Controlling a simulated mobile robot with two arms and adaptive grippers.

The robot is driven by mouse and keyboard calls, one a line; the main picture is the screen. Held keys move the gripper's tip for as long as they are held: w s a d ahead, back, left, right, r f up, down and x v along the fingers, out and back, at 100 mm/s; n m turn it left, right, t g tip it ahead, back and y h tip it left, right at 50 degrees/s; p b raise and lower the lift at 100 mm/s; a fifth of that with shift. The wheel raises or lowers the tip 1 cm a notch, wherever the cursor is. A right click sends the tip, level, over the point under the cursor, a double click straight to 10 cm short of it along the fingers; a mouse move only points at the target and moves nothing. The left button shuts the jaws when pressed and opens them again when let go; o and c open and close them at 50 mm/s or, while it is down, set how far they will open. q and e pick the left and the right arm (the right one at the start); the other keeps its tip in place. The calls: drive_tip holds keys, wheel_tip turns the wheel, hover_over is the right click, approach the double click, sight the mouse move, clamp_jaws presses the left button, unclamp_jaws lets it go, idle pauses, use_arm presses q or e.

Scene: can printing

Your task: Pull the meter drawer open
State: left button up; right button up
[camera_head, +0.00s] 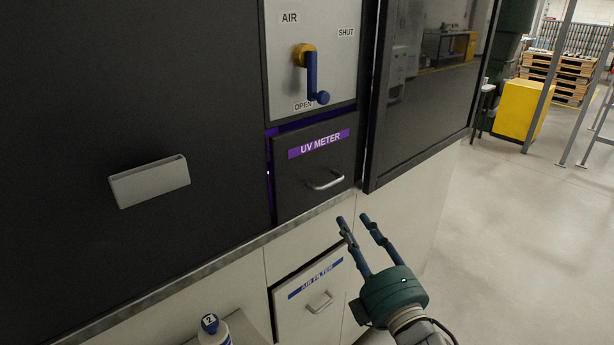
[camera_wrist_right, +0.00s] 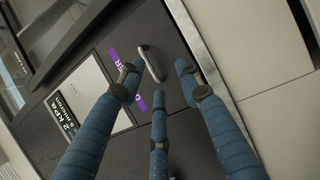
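The meter drawer (camera_head: 300,185) is a dark front with a purple "UV METER" label and a silver bar handle (camera_head: 325,182). Purple light shows along its top and left edges. My right gripper (camera_head: 352,218) has its fingers spread and empty, just below and right of the handle in the head view. In the right wrist view, the handle (camera_wrist_right: 150,63) lies ahead between the spread fingertips (camera_wrist_right: 157,85), with no clear contact. Part of the purple label is hidden behind a finger there. My left gripper is not in view.
Above the drawer is a panel (camera_head: 340,70) with a blue lever pointing down near "OPEN". Below is an "AIR FILTER" drawer (camera_head: 300,312). A grey holder (camera_head: 150,182) sticks out at left, a bottle (camera_head: 212,330) stands lower left.

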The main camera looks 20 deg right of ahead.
sight(332, 184)
drive_tip(key=shift+t, duration=0.3)
drive_tip(key=w+r+p, duration=0.1)
drive_tip(key=w, duration=0.2)
drive_tip(key=w+r+p, duration=0.1)
drive_tip(key=w+r, duration=0.1)
drive_tip(key=w, duration=0.1)
drive_tip(key=w+r+p, duration=0.1)
drive_tip(key=w+r, duration=0.1)
drive_tip(key=w, duration=0.2)
clamp_jaws()
